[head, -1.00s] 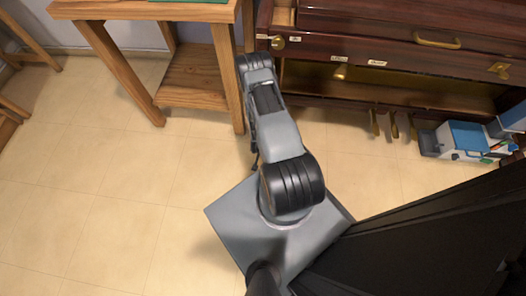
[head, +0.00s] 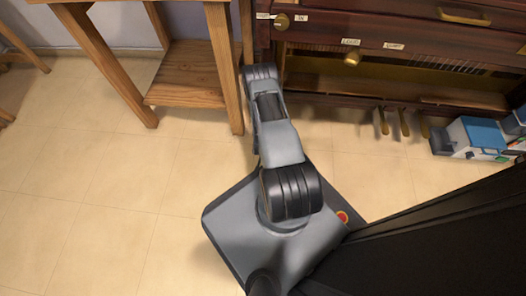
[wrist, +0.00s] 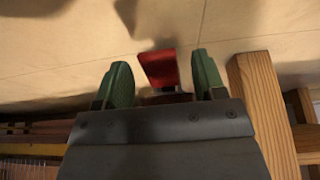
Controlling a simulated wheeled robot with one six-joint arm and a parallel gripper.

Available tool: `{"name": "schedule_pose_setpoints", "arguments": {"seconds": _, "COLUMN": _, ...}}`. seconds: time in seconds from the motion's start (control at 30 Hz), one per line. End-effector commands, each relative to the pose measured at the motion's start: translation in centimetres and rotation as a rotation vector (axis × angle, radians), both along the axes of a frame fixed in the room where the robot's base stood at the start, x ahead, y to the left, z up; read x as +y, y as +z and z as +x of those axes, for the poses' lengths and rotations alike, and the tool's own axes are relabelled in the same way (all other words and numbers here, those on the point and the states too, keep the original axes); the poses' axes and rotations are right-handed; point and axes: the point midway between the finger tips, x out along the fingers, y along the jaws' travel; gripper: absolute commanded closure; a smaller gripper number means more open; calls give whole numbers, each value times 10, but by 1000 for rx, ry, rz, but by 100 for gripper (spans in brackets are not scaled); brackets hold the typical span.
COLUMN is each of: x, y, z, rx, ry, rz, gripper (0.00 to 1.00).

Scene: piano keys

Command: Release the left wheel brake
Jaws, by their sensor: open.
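A red tab (wrist: 158,68), which looks like the brake lever, shows in the wrist view between the two green-padded fingers of my gripper (wrist: 161,80). The gripper is open, with a gap on each side of the tab. I cannot tell whether the tab is level with the fingertips or beyond them. The wheel is not clearly visible. In the head view my arm reaches toward the left end of the dark piano (head: 390,62), and the gripper and brake are hidden there.
A wooden table (head: 228,75) stands close on the left, and its leg (wrist: 262,115) shows beside my gripper in the wrist view. Brass pedals (head: 404,123) stick out below the piano. A blue and white box (head: 470,137) is at right. Floor at left is clear.

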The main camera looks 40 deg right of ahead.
Motion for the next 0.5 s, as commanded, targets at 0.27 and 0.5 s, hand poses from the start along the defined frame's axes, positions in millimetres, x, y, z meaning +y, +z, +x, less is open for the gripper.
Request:
{"name": "schedule_pose_setpoints", "arguments": {"seconds": 0.27, "x": 0, "y": 0, "z": 0, "rx": 0, "ry": -1, "rz": 0, "gripper": 41}}
{"name": "schedule_pose_setpoints", "arguments": {"seconds": 0.5, "x": 0, "y": 0, "z": 0, "rx": 0, "ry": 1, "rz": 0, "gripper": 64}}
